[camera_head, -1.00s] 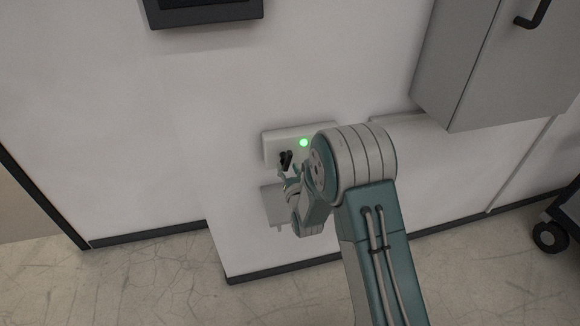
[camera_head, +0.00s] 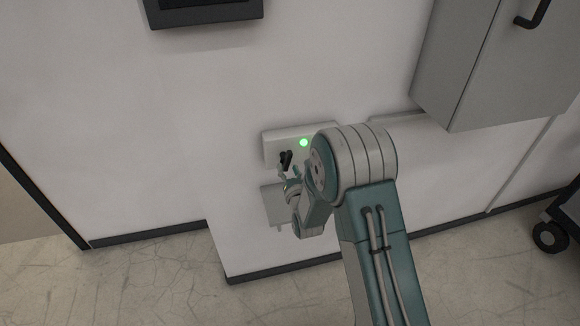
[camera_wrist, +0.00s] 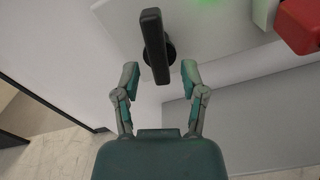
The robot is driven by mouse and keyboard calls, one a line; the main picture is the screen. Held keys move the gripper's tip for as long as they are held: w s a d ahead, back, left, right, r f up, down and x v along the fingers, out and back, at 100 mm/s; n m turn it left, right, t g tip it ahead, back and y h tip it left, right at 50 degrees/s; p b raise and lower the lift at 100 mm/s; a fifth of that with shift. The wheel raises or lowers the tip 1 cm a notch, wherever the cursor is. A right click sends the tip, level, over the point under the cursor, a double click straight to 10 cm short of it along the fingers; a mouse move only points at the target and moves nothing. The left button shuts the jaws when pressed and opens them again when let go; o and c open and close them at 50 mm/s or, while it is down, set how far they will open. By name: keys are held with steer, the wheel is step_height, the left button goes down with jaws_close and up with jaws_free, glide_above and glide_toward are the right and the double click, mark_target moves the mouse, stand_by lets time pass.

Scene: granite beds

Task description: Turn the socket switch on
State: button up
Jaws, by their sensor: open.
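The socket switch is a black lever handle on a round base. It shows in the wrist view (camera_wrist: 153,45) and in the head view (camera_head: 286,160). It sits on a white wall box (camera_head: 283,138) with a lit green light (camera_head: 304,143). In the wrist view the handle stands nearly upright in the picture, tilted slightly. My gripper (camera_wrist: 160,80) is open, with one finger on each side of the handle's lower end. A gap shows on both sides, and nothing is held. In the head view my arm hides the box's right part and most of my gripper.
A grey box (camera_head: 272,206) is on the wall below the white one. A red object (camera_wrist: 300,24) is at the wrist view's upper right. A grey cabinet (camera_head: 480,65) hangs at the right, and a wheeled cart (camera_head: 555,232) stands at the right edge.

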mark_target(287, 167)
steer(key=shift+x, duration=0.8)
jaws_close()
steer(key=shift+n, duration=1.1)
jaws_free()
steer(key=shift+v, duration=3.05)
